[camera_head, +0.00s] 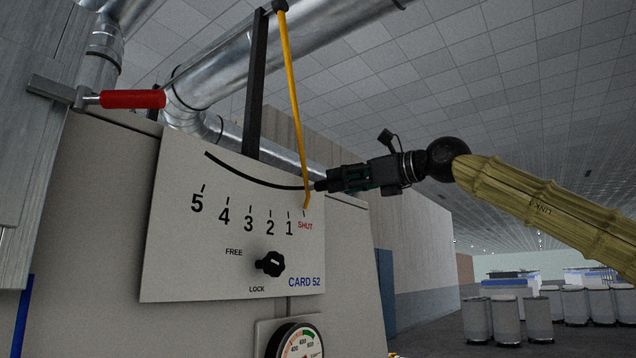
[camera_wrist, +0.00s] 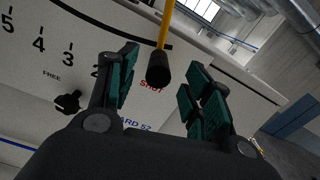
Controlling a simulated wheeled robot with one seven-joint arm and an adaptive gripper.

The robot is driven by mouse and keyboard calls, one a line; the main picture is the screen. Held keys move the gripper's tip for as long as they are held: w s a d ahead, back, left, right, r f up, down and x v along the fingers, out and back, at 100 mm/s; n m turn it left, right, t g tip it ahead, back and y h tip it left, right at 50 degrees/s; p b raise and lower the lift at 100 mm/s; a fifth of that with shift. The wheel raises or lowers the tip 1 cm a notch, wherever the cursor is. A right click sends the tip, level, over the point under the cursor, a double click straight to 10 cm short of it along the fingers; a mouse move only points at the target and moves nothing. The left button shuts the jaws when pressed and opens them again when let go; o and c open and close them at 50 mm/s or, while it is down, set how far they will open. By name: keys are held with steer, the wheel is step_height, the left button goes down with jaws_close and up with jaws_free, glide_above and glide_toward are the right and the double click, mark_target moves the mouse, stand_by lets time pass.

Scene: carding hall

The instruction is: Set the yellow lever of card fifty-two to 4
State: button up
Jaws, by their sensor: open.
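The yellow lever (camera_head: 293,90) hangs from a pivot at the top, and its lower end is by the SHUT mark on the white CARD 52 plate (camera_head: 175,270). The plate's scale runs from SHUT at right to 5 at left. My gripper (camera_head: 318,186) is open beside the lever's lower part, coming from the right. In the wrist view the yellow lever (camera_wrist: 166,28) ends in a black tip that shows between the spread fingers (camera_wrist: 163,70). The black FREE/LOCK knob (camera_head: 270,263) is below the scale; I cannot tell which word it points to.
A red handle (camera_head: 133,99) sticks out at upper left. A dark post (camera_head: 257,85) and metal ducts (camera_head: 235,65) stand behind the plate. A round gauge (camera_head: 300,343) is below it. Several grey cans (camera_head: 505,318) stand on the floor at far right.

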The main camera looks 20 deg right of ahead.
mark_target(317, 187)
steer(key=p+x, duration=0.3)
steer(key=x, duration=0.3)
steer(key=shift+w+a+r, duration=0.1)
steer(key=shift+w+a, duration=0.1)
steer(key=shift+w, duration=0.05)
steer(key=shift+w+a, duration=0.4)
steer(key=shift+w, duration=0.15)
jaws_close()
